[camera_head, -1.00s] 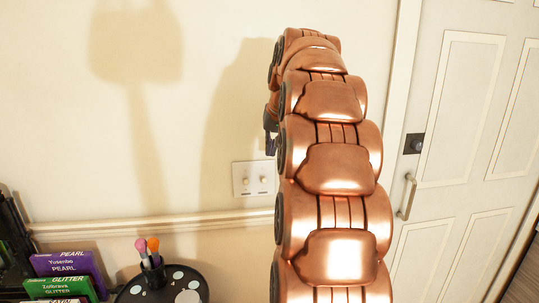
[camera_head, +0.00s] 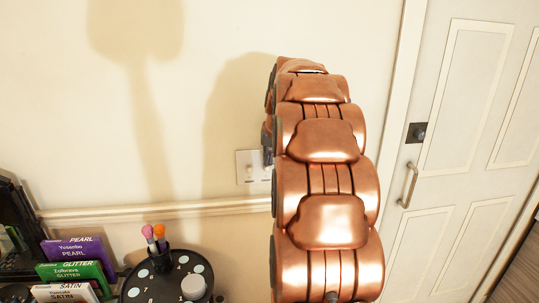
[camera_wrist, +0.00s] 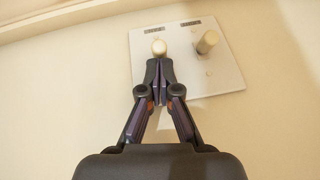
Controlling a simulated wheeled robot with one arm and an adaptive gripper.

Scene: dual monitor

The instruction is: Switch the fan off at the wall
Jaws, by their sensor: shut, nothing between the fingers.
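A white switch plate (camera_head: 246,178) is on the wall in the head view, left of my arm, which hides its right part. The wrist view shows the whole plate (camera_wrist: 196,82), apparently upside down, with two toggles and small labels too blurred to read. One toggle (camera_wrist: 159,47) is on the left and the other toggle (camera_wrist: 207,42) is on the right; both stick out. My gripper (camera_wrist: 158,64) is shut and empty, its tips right by the left toggle. I cannot tell whether they touch it. Only a sliver of my gripper (camera_head: 266,150) shows in the head view. No fan is in view.
A trim rail (camera_head: 150,211) runs along the wall below the plate. A round black tray (camera_head: 140,289) with brushes and several boxes (camera_head: 75,250) are at lower left. A white door (camera_head: 470,130) with a handle (camera_head: 408,185) is at right.

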